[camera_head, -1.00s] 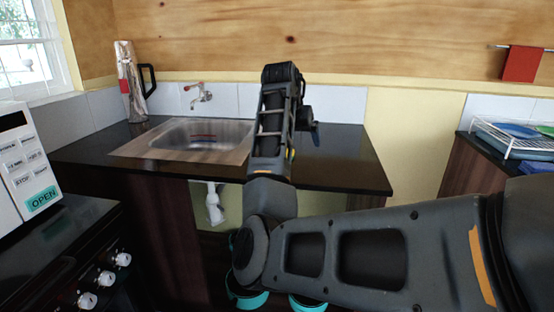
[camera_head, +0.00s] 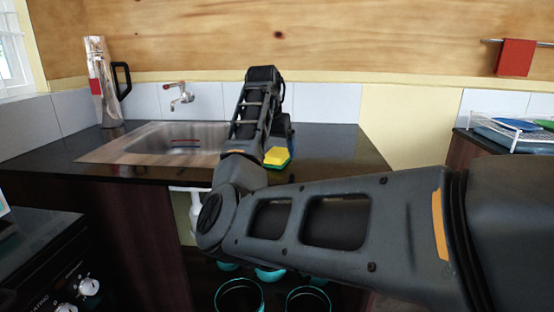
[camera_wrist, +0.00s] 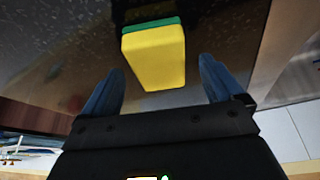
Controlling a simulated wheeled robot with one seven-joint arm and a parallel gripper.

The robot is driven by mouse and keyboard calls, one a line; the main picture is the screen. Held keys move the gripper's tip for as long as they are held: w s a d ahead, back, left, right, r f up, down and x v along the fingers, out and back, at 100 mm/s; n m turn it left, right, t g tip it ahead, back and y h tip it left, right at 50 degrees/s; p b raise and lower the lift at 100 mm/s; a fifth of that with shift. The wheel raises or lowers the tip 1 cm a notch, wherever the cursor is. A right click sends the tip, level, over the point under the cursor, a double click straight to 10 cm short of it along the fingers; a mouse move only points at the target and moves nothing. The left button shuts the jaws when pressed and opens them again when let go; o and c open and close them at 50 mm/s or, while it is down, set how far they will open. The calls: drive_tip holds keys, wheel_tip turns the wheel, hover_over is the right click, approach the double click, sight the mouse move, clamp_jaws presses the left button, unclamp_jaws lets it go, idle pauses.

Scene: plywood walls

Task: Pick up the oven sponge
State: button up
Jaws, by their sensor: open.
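The sponge (camera_head: 277,156) is yellow with a green layer and lies on the dark countertop to the right of the sink, partly hidden behind my arm in the head view. In the wrist view the sponge (camera_wrist: 155,58) shows its yellow face, with the green strip along its upper edge. My gripper (camera_wrist: 162,82) is open, with one blue finger to the left of the sponge and one to the right. Clear gaps show between the fingers and the sponge, and nothing is held. In the head view my gripper is mostly hidden behind my forearm.
A steel sink (camera_head: 160,143) with a tap (camera_head: 181,97) is left of my arm. A white dish rack (camera_head: 508,136) is at the right. Teal-rimmed pots (camera_head: 239,294) stand below the counter. Counter right of the sponge is clear.

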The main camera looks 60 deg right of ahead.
sight(282, 150)
drive_tip(key=shift+x, duration=0.9)
drive_tip(key=c, duration=1)
drive_tip(key=shift+c, duration=0.2)
drive_tip(key=shift+r, duration=0.1)
drive_tip(key=shift+s+r, duration=0.1)
drive_tip(key=shift+r, duration=0.4)
drive_tip(key=r, duration=0.3)
drive_tip(key=shift+s+d+r, duration=0.2)
drive_tip(key=shift+s+r, duration=0.05)
drive_tip(key=shift+s, duration=0.1)
drive_tip(key=s+d+r+p, duration=0.1)
drive_tip(key=s+d+r, duration=0.4)
drive_tip(key=s, duration=0.4)
drive_tip(key=shift+s+r, duration=0.25)
drive_tip(key=shift+r, duration=0.45)
